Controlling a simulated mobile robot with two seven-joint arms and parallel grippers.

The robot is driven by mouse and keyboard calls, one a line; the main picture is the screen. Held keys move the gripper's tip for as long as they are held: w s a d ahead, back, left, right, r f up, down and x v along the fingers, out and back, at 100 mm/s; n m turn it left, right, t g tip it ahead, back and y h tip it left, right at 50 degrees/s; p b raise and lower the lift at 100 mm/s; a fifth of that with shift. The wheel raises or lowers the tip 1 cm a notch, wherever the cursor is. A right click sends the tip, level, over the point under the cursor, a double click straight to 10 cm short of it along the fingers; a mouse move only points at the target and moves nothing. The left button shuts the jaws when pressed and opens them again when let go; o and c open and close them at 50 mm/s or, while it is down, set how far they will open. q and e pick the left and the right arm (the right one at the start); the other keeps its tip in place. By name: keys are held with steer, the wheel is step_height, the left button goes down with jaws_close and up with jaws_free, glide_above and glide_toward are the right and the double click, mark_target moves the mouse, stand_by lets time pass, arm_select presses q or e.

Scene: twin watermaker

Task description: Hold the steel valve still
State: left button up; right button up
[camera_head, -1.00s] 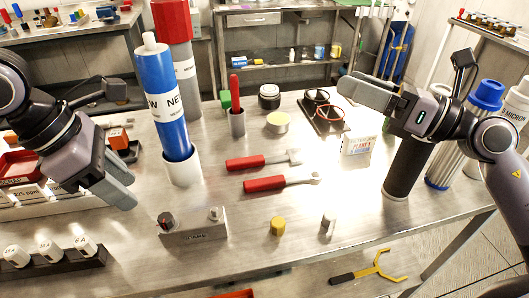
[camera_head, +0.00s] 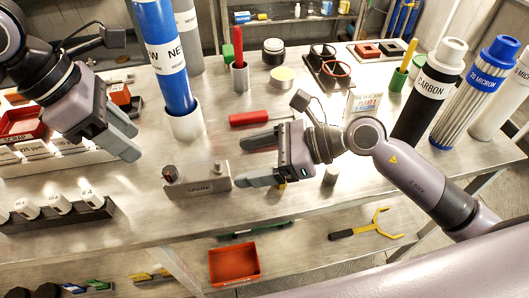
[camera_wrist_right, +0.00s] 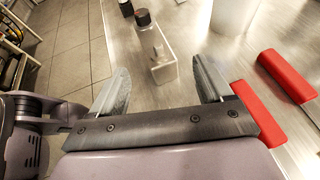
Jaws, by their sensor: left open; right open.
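The steel valve appears to be the grey metal block (camera_head: 205,186) with a black knob and a small steel fitting on top, its front lettered SPARE. It stands upright near the table's front edge. My right gripper (camera_head: 243,162) is open and empty just right of the block, fingers pointing at it. In the right wrist view, the block (camera_wrist_right: 163,70) lies just ahead of the gap between the right fingers (camera_wrist_right: 160,85), with no clear contact. My left gripper (camera_head: 134,141) is open and empty, up and left of the block.
A white holder (camera_head: 186,124) with a blue filter (camera_head: 164,60) stands behind the block. A red-handled tool (camera_head: 248,118) lies behind my right gripper. A small grey cylinder (camera_head: 331,175) stands right of it. A black rack of white caps (camera_head: 60,216) is at left.

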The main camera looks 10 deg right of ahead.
mark_target(222, 166)
steer(key=shift+x, duration=2.4)
jaws_close()
steer(key=shift+c, duration=1.2)
jaws_free()
